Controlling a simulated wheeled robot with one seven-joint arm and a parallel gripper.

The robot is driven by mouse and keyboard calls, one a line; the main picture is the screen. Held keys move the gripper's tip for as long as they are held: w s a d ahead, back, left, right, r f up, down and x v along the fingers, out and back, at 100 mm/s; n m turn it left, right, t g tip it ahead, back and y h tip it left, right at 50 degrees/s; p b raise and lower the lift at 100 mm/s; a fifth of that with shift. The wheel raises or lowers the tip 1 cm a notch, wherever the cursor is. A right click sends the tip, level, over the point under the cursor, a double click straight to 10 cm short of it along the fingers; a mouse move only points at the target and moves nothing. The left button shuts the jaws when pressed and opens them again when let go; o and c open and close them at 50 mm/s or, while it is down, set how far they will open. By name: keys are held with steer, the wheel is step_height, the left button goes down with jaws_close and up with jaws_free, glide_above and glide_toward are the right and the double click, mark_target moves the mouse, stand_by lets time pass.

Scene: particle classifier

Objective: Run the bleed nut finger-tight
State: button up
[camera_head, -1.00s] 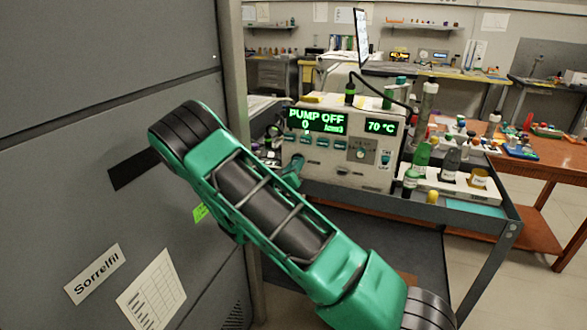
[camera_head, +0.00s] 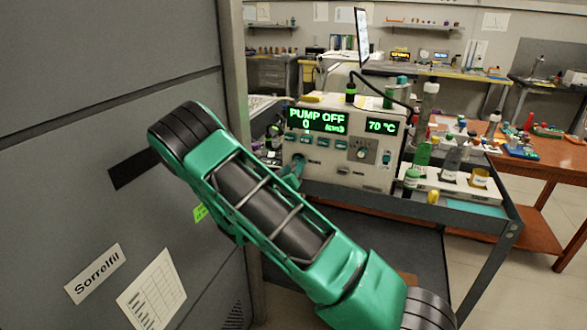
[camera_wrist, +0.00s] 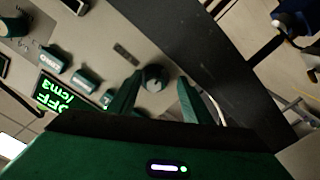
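The bleed nut appears to be the small dark round knob (camera_wrist: 153,77) on the pale front panel of the pump unit (camera_head: 352,180), in the wrist view. My gripper (camera_wrist: 160,80) is open, with one green finger on each side of the knob. The left fingertip looks close to it, and a gap shows on the right. I cannot tell whether either finger touches it. In the head view my gripper (camera_head: 292,174) is at the lower left of the panel, and the knob there is not clearly visible.
The unit's display (camera_head: 318,120) reads PUMP OFF, 0, and another display (camera_head: 382,127) reads 70 °C. Green buttons (camera_wrist: 87,77) sit beside the knob. Bottles (camera_head: 449,160) stand on the cart to the right. A grey cabinet (camera_head: 90,60) is close on the left.

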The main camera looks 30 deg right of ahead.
steer(key=shift+s+d+r, duration=0.1)
steer(key=shift+r, duration=0.05)
steer(key=v, duration=1)
steer(key=shift+s+a, duration=0.15)
steer(key=shift+a, duration=0.15)
steer(key=shift+o, duration=0.2)
steer(key=w+d+n, duration=0.2)
steer(key=d+n, duration=0.1)
steer(key=n, duration=0.3)
steer(key=w+d+n, duration=0.2)
steer(key=n, duration=0.5)
steer(key=w+d+n, duration=0.2)
steer(key=d+n, duration=0.1)
steer(key=n, duration=0.4)
steer(key=shift+w+d+r, duration=0.25)
steer(key=shift+d, duration=0.05)
